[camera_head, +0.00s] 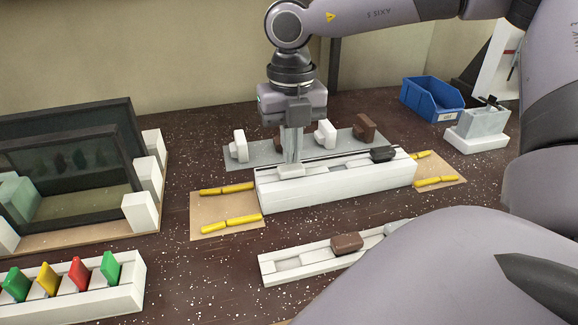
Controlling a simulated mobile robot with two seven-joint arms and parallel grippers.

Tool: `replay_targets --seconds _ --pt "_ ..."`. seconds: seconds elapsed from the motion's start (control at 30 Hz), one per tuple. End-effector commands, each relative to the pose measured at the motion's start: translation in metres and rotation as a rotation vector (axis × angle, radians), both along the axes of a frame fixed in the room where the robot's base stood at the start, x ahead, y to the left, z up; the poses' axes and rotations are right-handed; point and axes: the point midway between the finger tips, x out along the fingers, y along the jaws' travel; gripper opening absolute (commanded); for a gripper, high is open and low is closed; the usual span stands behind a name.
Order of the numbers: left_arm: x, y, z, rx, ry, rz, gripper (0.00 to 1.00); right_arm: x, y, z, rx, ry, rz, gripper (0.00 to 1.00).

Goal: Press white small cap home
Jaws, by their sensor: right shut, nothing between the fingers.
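A white block-like profile (335,186) lies across a tan board in the middle of the bench. A small white cap (289,170) sits on top of the profile near its left end. My right gripper (292,160) points straight down, shut and empty, with its fingertips right above this cap. The fingertips look in contact with it, but I cannot tell for sure. The gripper hides part of the cap. A dark cap (383,153) sits on the profile near its right end. My left gripper is not in view.
A grey mat (268,152) behind the profile carries white and brown pieces. A front tray (283,265) holds a brown cap (347,243). Yellow strips (230,223) flank the profile. A blue bin (432,98) stands back right, and dark frames (75,170) stand left.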

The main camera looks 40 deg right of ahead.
Motion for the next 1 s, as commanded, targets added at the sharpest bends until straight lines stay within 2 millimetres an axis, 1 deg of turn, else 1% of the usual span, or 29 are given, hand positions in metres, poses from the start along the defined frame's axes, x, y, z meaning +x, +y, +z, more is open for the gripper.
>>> replay_targets --seconds 0.03,0.6,0.7,1.0 --pt "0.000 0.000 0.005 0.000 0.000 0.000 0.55 0.000 0.000 0.007 -0.001 -0.002 0.000 0.00" --pt "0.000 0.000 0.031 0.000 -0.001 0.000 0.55 0.000 0.000 0.053 -0.001 -0.002 -0.001 0.00" --pt "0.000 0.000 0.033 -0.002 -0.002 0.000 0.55 0.000 0.000 0.057 0.000 -0.001 -0.001 0.00" --pt "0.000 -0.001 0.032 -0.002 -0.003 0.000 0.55 0.000 0.000 0.057 0.000 -0.001 0.000 0.00"
